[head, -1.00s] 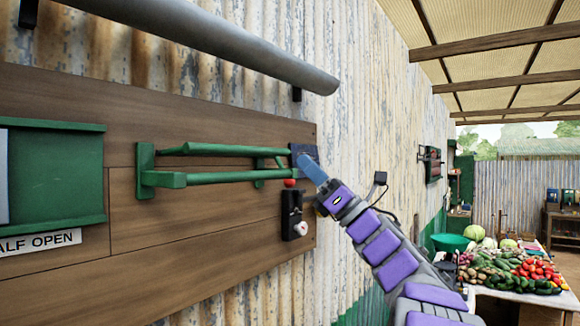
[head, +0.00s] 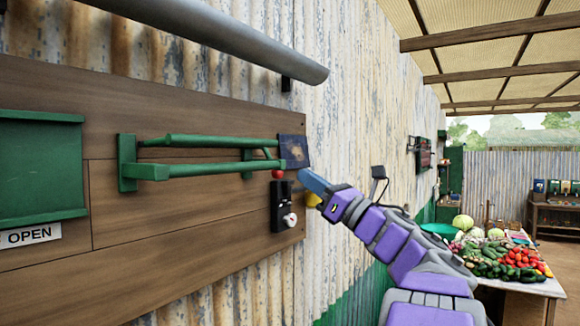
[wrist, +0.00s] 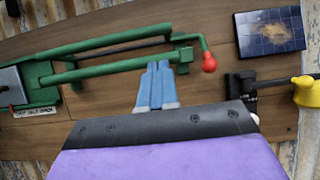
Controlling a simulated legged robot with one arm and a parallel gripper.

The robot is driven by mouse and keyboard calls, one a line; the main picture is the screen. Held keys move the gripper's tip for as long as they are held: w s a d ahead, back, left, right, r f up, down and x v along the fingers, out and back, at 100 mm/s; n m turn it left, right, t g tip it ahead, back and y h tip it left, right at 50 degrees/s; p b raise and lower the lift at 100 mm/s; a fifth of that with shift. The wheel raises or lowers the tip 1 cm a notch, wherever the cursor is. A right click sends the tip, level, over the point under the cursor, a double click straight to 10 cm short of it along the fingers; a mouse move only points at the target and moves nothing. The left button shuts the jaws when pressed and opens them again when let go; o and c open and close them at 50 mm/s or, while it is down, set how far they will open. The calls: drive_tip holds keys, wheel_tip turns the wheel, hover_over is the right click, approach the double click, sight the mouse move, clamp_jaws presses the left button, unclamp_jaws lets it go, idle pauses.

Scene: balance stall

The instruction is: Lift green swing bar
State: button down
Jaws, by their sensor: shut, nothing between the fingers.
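The green swing bar (head: 205,170) is fixed to a wooden board in the head view, with two roughly level rails. A red knob (head: 278,174) hangs at its right end. In the wrist view the bar (wrist: 115,70) runs across the upper part, with the red knob (wrist: 209,62) at right. My gripper (head: 304,174) has blue fingers and is just right of the knob in the head view. In the wrist view my gripper (wrist: 158,70) is shut and empty, its tips overlapping the lower rail. I cannot tell whether they touch it.
A dark panel (head: 294,151) and a black latch box (head: 283,207) sit beside the bar's right end. A yellow part (wrist: 308,91) shows at far right. A grey pipe (head: 215,38) runs above the board. A produce table (head: 530,287) stands at right.

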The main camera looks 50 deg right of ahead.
drive_tip(key=x, duration=0.2)
drive_tip(key=p+x, duration=0.1)
drive_tip(key=x, duration=0.5)
drive_tip(key=shift+a, duration=0.25)
drive_tip(key=shift+p+x, duration=0.3)
drive_tip(key=shift+x, duration=0.45)
